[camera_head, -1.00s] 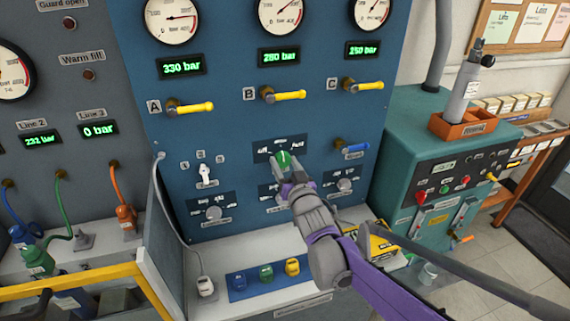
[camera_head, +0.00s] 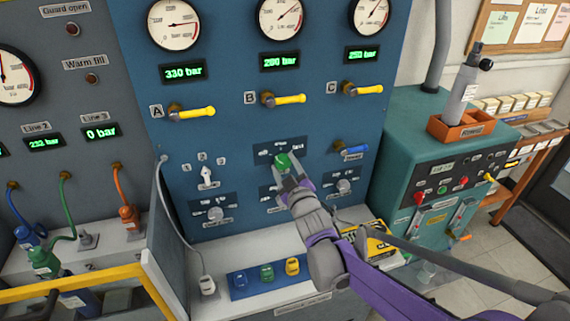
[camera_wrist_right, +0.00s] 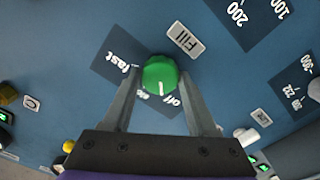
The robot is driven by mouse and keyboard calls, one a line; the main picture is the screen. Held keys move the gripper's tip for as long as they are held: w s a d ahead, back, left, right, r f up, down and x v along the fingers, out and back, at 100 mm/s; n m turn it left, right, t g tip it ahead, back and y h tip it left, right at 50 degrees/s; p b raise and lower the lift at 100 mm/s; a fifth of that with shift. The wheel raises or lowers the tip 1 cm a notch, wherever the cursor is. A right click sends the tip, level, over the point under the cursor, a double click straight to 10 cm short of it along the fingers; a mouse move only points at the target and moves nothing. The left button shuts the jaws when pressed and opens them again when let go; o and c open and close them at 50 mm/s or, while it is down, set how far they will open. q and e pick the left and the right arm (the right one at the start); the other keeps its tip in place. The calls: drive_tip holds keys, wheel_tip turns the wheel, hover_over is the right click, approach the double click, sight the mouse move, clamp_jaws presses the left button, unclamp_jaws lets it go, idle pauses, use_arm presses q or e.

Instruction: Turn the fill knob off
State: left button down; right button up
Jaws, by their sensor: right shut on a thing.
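The fill knob (camera_head: 283,161) is a round green knob on a dark label plate in the middle of the blue panel. In the right wrist view the green knob (camera_wrist_right: 159,73) has a white mark at its lower edge. The mark points between the "off" label (camera_wrist_right: 173,100) and a partly hidden label to its left; "fast" (camera_wrist_right: 122,61) is further left. My right gripper (camera_head: 287,175) reaches it from below, and its fingers (camera_wrist_right: 160,98) lie on both sides of the knob, shut on it. My left gripper is not in view.
Small dials (camera_head: 343,186) sit close to the right of my right gripper, and a blue lever (camera_head: 353,150) is at the upper right. Yellow levers (camera_head: 290,99) are above. Blue, green and yellow items (camera_head: 266,272) lie on the ledge below. A teal cabinet (camera_head: 410,140) stands at the right.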

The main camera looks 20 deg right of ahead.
drive_tip(key=shift+n+p, duration=0.35)
drive_tip(key=shift+n, duration=1.15)
drive_tip(key=o, duration=1.4)
drive_tip(key=s, duration=1.1)
drive_tip(key=shift+d+b, duration=0.15)
drive_tip(key=shift+b, duration=0.25)
drive_tip(key=shift+w, duration=0.1)
